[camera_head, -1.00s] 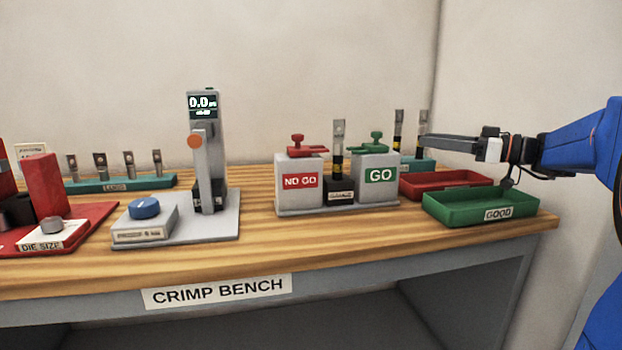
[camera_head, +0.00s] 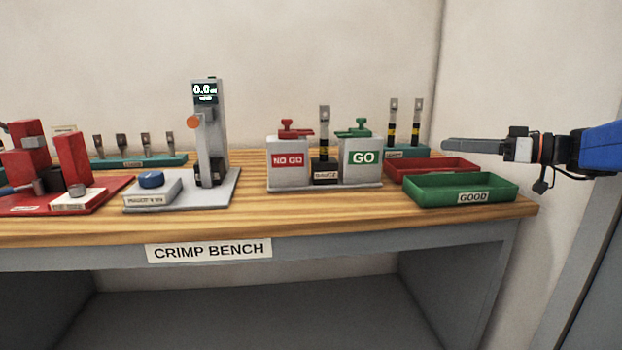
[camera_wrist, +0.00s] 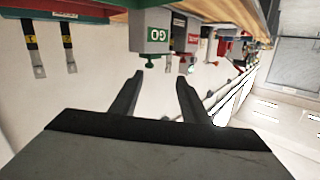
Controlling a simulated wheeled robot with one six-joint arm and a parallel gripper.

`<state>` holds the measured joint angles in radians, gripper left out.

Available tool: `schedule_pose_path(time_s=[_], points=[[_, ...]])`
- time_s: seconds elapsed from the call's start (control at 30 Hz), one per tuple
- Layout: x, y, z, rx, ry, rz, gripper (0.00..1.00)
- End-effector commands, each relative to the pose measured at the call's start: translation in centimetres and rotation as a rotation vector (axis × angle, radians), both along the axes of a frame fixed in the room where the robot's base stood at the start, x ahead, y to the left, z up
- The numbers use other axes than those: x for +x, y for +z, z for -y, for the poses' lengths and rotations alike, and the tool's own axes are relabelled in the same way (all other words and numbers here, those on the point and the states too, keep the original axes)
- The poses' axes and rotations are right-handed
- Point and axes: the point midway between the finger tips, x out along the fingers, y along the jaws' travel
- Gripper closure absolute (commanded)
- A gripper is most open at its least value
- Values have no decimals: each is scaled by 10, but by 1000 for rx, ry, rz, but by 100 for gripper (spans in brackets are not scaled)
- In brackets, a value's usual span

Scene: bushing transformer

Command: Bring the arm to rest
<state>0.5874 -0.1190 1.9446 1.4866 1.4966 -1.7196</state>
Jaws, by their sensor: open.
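My gripper (camera_head: 447,146) reaches in from the right edge in the head view, level and in the air to the right of the bench's back corner. It is above and to the right of the red tray (camera_head: 432,166) and the green GOOD tray (camera_head: 490,186). It touches nothing that I can see. In the wrist view, the two dark fingers of the gripper (camera_wrist: 160,84) stand apart with nothing between them. That view appears upside down, with the green GO block (camera_wrist: 151,38) beyond the fingers. My blue arm shows only in part.
The wooden bench (camera_head: 300,222) carries the NO GO block (camera_head: 288,160), the GO block (camera_head: 361,160), a grey press with a display (camera_head: 209,130) and a red die station (camera_head: 75,165). Lugs stand in a teal rack (camera_head: 150,161) and at the back right. A wall stands behind.

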Motion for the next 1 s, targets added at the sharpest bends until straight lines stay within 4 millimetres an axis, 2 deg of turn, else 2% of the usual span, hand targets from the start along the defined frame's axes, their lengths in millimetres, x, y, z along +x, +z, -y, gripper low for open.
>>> schedule_pose_path(time_s=[0.17,0.37,0.47,0.63,0.8,1.0], points=[[-19,-23,-29,-26,15,-128,58],[-53,-61,-66,-79,15,-324,58],[-80,-89,-87,-126,-2,-456,58],[-142,-149,-114,-241,-88,-701,58],[-202,-205,-117,-364,-235,-877,58],[-262,-259,-99,-488,-458,-975,58]])
